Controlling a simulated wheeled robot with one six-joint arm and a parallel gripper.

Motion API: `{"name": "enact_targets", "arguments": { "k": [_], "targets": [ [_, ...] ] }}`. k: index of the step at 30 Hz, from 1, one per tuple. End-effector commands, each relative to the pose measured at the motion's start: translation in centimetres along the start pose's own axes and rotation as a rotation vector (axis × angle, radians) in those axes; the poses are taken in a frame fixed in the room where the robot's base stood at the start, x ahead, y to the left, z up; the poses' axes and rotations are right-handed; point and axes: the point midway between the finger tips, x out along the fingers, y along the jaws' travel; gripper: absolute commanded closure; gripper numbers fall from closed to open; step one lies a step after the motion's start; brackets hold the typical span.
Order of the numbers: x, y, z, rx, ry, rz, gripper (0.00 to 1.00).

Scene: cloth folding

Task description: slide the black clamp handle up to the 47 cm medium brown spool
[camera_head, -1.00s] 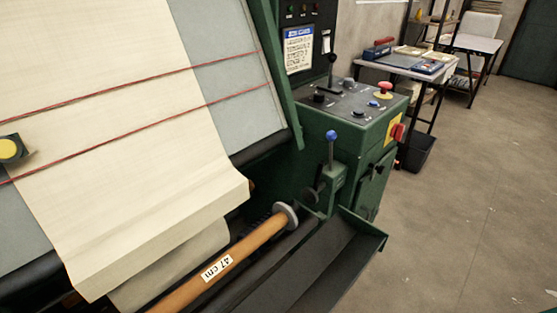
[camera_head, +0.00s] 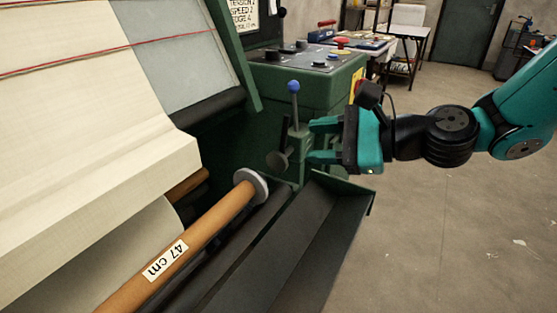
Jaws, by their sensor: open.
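The medium brown spool (camera_head: 205,240) with a "47 cm" label lies slanting in the lower left and ends in a grey round flange (camera_head: 250,184). The clamp beyond it has a green bracket (camera_head: 298,145), an upright lever (camera_head: 294,108) with a blue ball knob (camera_head: 293,86), and a dark round pad (camera_head: 277,160). The pad stands a gap away from the flange. I see no plainly black handle; the knob looks blue. My gripper (camera_head: 313,141) is open, coming from the right, with its teal fingertips close to the bracket. Whether they touch it I cannot tell.
A dark trough (camera_head: 300,250) with a raised green end runs below the clamp. The green control box (camera_head: 310,90) with knobs stands just behind. Pale cloth (camera_head: 95,190) hangs over the machine on the left. The floor (camera_head: 450,250) at right is open.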

Motion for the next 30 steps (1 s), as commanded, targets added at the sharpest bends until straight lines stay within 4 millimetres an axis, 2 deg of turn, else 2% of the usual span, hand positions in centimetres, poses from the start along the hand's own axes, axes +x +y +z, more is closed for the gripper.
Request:
{"name": "enact_targets", "arguments": {
  "k": [1, 3, 6, 9, 13, 17, 30],
  "targets": [
    [0.7, 0.6, -4.2, 0.176, -0.011, -0.094, 0.58],
    [0.6, -0.5, -7.2, 0.396, -0.040, -0.218, 0.58],
    [0.0, -1.5, -10.3, 0.622, -0.083, -0.346, 0.58],
    [-0.4, -2.3, -12.0, 0.747, -0.113, -0.417, 0.58],
    [-0.1, -3.2, -12.2, 0.794, -0.126, -0.441, 0.58],
    [1.7, -4.2, -11.9, 0.792, -0.126, -0.437, 0.58],
    [10.8, -8.2, -12.7, 0.783, -0.126, -0.437, 0.58]
  ]
}}
